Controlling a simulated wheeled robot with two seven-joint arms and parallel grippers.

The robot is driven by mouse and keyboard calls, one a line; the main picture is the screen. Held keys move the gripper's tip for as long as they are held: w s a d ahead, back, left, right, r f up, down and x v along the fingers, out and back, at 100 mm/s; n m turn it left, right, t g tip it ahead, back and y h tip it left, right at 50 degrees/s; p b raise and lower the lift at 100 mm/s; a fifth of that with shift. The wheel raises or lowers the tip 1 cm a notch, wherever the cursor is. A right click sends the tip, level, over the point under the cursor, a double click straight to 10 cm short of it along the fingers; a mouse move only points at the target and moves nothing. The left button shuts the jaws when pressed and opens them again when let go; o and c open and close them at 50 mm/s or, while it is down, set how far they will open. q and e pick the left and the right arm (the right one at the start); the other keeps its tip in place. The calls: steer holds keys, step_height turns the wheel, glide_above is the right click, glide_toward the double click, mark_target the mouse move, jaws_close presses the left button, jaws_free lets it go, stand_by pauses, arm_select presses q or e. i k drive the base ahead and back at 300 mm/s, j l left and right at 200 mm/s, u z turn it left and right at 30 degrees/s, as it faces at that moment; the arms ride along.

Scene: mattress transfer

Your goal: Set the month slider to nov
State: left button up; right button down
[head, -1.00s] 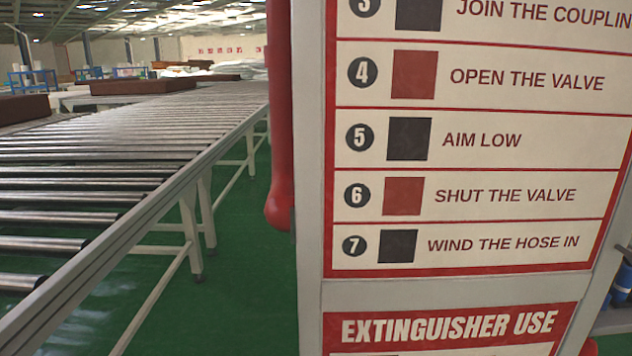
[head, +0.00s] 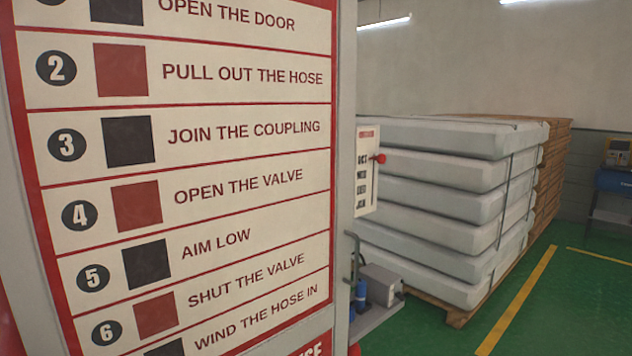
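A small white panel (head: 367,172) with a red header is mounted at the right edge of the big instruction sign, seen at a steep angle. It carries a column of short month labels; the top one looks like OCT, and the others are too small to read surely. A red knob (head: 380,158) sticks out at the panel's right side, at about the height of the top label. I cannot tell exactly which month it marks. Neither of my grippers is in view, and nothing is seen touching the knob.
The instruction sign (head: 235,103) stands very close and fills the left half. Below the panel is a small shelf (head: 375,322) with a grey box and blue items. Behind stand stacked mattresses (head: 450,200) on a pallet. Green floor (head: 575,310) with yellow lines is open at right.

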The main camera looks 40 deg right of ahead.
mark_target(381, 158)
steer(key=z, duration=1.6)
